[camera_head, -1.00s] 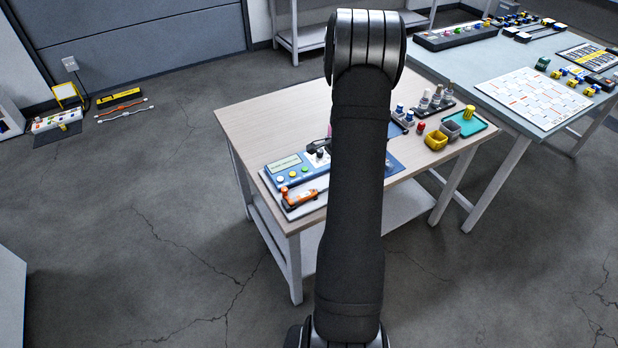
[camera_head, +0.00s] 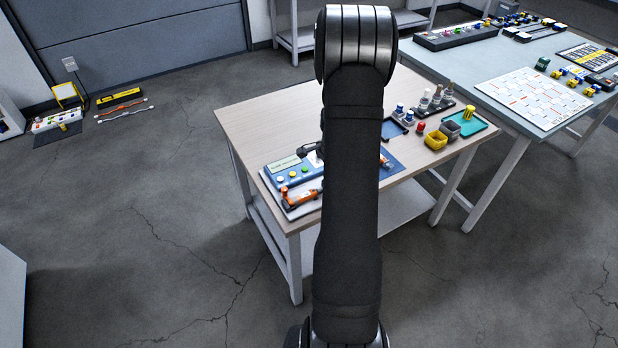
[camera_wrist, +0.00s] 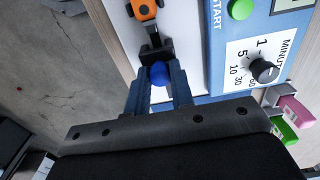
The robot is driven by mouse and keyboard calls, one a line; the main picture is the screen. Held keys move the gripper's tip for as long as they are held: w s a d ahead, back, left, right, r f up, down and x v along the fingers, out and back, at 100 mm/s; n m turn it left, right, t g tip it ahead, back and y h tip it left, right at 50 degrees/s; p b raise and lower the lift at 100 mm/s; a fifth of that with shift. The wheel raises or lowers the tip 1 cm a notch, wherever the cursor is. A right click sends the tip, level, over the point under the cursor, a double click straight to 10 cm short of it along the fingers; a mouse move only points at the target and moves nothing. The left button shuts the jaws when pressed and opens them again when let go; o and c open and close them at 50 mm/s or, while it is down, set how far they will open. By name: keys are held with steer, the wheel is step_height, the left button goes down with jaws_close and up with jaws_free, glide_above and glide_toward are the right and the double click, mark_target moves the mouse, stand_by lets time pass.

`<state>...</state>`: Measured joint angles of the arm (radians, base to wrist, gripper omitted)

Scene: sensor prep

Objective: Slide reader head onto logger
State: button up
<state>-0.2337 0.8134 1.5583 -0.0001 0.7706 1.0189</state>
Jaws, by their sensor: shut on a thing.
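An orange logger (camera_head: 296,195) lies on a pale board at the near left of the wooden table; its orange end also shows at the top of the wrist view (camera_wrist: 143,8). In the wrist view my gripper (camera_wrist: 159,80) is shut on a round blue knob. A black piece, which looks like the reader head (camera_wrist: 153,40), extends from this knob up to the orange end. They look in line and meeting, but I cannot tell how far one is on the other. In the head view my arm hides the gripper's fingers.
A blue timer box (camera_head: 281,176) with a green START button (camera_wrist: 241,9) and a dial (camera_wrist: 263,71) stands right beside the logger. Pink (camera_wrist: 296,111) and green (camera_wrist: 284,131) clips are near my gripper's right side.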

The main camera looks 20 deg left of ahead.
steer(key=shift+s+a, duration=0.95)
steer(key=shift+a, duration=0.05)
stand_by(0.3)
steer(key=o, duration=0.7)
steer(key=shift+r, duration=0.1)
steer(key=shift+r, duration=3.45)
steer(key=shift+f, duration=0.1)
steer(key=shift+f, duration=3.45)
